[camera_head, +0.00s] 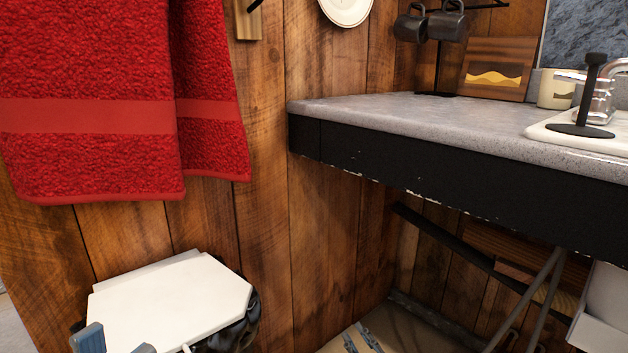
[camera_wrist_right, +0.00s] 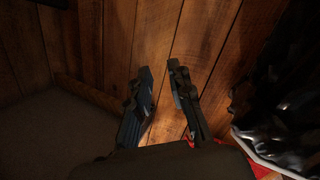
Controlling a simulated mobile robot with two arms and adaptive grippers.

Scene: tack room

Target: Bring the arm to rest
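My right gripper (camera_wrist_right: 160,80) shows in the right wrist view with its two dark fingers apart and wood boards visible between them. Nothing is held in it. In the head view the right gripper (camera_head: 361,338) is low, at the bottom edge, right of the white-lidded bin and under the counter's left end. Blue-grey parts at the bottom left of the head view, over the bin lid, look like my left gripper (camera_head: 115,345). They are cut off by the frame edge, so its opening is unclear.
The white-lidded bin (camera_head: 170,300) has a black bag, also close beside the right gripper in the wrist view (camera_wrist_right: 275,110). A red towel (camera_head: 90,90) hangs above it. The grey counter (camera_head: 400,115) juts out at right, with pipes (camera_head: 530,300) beneath. The wood wall (camera_wrist_right: 120,40) is close.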

